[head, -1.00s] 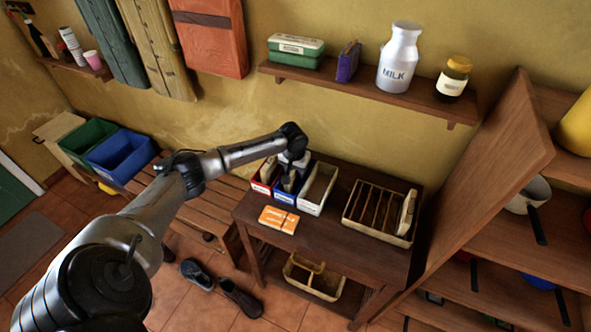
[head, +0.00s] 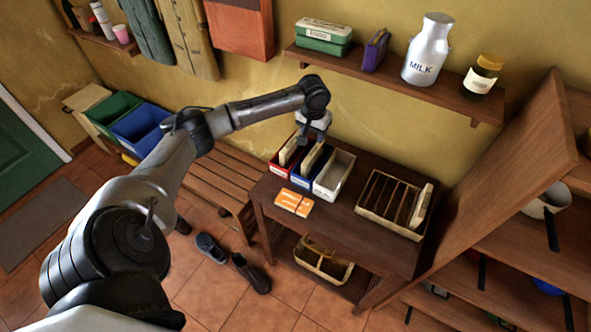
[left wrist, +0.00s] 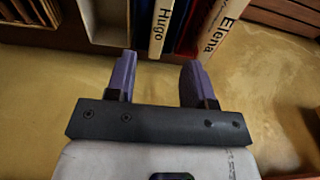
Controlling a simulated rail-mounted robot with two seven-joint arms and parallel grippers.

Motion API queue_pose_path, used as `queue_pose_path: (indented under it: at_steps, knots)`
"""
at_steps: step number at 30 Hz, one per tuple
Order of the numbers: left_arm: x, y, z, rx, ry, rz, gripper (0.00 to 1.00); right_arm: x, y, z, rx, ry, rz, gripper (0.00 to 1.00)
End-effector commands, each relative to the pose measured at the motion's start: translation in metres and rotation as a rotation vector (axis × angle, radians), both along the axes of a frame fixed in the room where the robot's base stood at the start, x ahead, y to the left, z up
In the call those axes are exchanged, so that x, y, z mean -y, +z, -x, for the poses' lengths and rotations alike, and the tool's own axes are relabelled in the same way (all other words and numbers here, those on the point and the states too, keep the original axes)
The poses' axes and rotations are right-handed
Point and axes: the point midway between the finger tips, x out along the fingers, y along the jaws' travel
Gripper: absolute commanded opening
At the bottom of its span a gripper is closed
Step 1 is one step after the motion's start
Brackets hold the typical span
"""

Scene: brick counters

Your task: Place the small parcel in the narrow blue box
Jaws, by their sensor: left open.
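The narrow blue box (head: 301,182) stands on the dark table between a red box and a white box. In the left wrist view a cream item marked "Hugo" (left wrist: 163,30) stands beside the blue strip (left wrist: 184,30). My left gripper (head: 309,139) is above the boxes, open and empty. Its purple fingers (left wrist: 157,70) are apart in the wrist view with nothing between them. The box floor is hidden. My right gripper is not in view.
The red box (head: 275,172) holds another cream item; one marked "Elena" (left wrist: 221,26) shows in the wrist view. The white box (head: 329,190) looks empty. An orange packet (head: 294,202) lies in front. A slotted rack (head: 366,212) stands right. A shelf (head: 390,84) hangs above.

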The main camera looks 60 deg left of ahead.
Motion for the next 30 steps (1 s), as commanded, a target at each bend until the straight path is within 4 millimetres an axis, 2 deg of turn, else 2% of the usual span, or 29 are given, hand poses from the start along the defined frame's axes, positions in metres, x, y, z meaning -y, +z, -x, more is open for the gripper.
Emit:
queue_pose_path:
  at_steps: [2,5,8,9,11,15,18,21,24,30]
  knots:
    - [0.011,-0.009,0.001,-0.008,-0.031,-0.001,0.48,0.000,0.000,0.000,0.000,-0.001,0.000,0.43]
    - [0.044,-0.039,0.006,-0.025,-0.131,-0.003,0.48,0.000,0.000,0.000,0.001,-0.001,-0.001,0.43]
    - [0.101,-0.084,0.023,-0.039,-0.295,-0.005,0.48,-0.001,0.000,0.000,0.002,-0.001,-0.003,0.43]
    - [0.126,-0.102,0.033,-0.040,-0.366,-0.004,0.48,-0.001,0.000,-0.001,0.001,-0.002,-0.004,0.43]
    - [0.164,-0.125,0.051,-0.030,-0.465,0.000,0.48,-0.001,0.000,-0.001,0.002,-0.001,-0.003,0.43]
    - [0.249,-0.161,0.105,0.023,-0.662,0.019,0.48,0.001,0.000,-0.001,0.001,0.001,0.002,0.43]
    - [0.297,-0.167,0.148,0.079,-0.752,0.027,0.48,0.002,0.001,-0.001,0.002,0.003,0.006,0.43]
    - [0.328,-0.162,0.186,0.128,-0.792,0.019,0.48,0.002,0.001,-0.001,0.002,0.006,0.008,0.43]
    - [0.344,-0.152,0.217,0.163,-0.795,-0.001,0.48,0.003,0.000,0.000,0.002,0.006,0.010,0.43]
    - [0.352,-0.132,0.256,0.183,-0.770,-0.049,0.48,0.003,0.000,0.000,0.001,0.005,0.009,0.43]
